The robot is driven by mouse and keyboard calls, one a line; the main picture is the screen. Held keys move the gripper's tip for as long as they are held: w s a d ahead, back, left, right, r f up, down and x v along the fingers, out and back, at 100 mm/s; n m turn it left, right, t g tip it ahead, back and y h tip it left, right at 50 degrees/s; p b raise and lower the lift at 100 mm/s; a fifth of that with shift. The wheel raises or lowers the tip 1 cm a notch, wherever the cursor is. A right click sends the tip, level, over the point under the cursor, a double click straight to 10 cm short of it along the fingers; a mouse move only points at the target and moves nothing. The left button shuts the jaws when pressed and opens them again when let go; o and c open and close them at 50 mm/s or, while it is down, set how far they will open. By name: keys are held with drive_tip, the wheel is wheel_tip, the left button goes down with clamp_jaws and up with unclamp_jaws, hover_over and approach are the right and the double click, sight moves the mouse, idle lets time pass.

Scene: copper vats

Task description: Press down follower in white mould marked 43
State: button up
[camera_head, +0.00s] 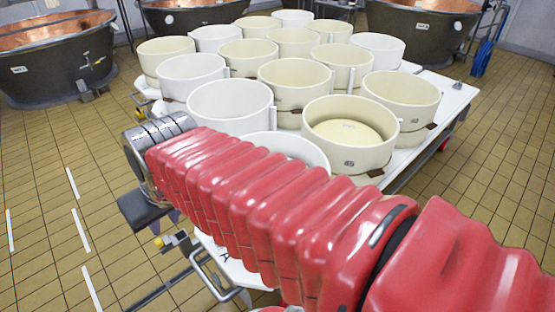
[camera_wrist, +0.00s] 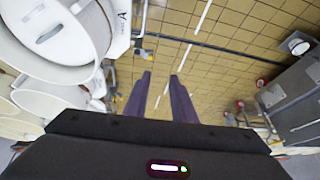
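Several white and cream moulds stand in rows on a white table. No 43 can be read for certain. A white mould (camera_head: 230,103) stands left of centre. Another white mould (camera_head: 290,143) is at the front, its lower part hidden behind my arm. A cream mould (camera_head: 383,155) beside it bears a small two-digit mark, perhaps 45, and a cream disc (camera_head: 348,131) lies inside it. The wrist view shows a white mould (camera_wrist: 90,30) at upper left with a pale slotted disc (camera_wrist: 45,28) in it. My gripper (camera_wrist: 161,80) is open and empty, beside the table over the floor.
The white table (camera_head: 430,125) has metal rails and wheels. Dark copper-lined vats (camera_head: 60,70) stand at the left and back. A blue tool (camera_head: 484,55) leans at the back right. Tiled floor (camera_head: 60,160) is clear at left. A grey box (camera_wrist: 295,100) shows in the wrist view.

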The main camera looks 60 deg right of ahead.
drive_tip(key=w+d+f+m, duration=0.2)
drive_tip(key=w+d, duration=0.1)
drive_tip(key=d, duration=0.5)
drive_tip(key=w+d+f+m+g, duration=0.1)
drive_tip(key=w+d+f+m, duration=0.1)
drive_tip(key=w+d, duration=0.35)
drive_tip(key=w+d+f+m, duration=0.2)
drive_tip(key=d+m, duration=0.1)
drive_tip(key=d, duration=0.6)
drive_tip(key=s+d+f+m, duration=0.2)
drive_tip(key=d+f, duration=0.4)
drive_tip(key=d, duration=0.5)
drive_tip(key=s+d+f+m, duration=0.3)
drive_tip(key=d+f, duration=0.4)
drive_tip(key=d, duration=0.5)
drive_tip(key=shift+s+f, duration=0.25)
drive_tip(key=shift+s, duration=0.1)
drive_tip(key=shift+f, duration=0.1)
drive_tip(key=x, duration=1.3)
drive_tip(key=shift+s+d+f, duration=0.1)
drive_tip(key=shift+d+f, duration=0.05)
drive_tip(key=shift+f, duration=0.25)
drive_tip(key=shift+c, duration=0.2)
clamp_jaws()
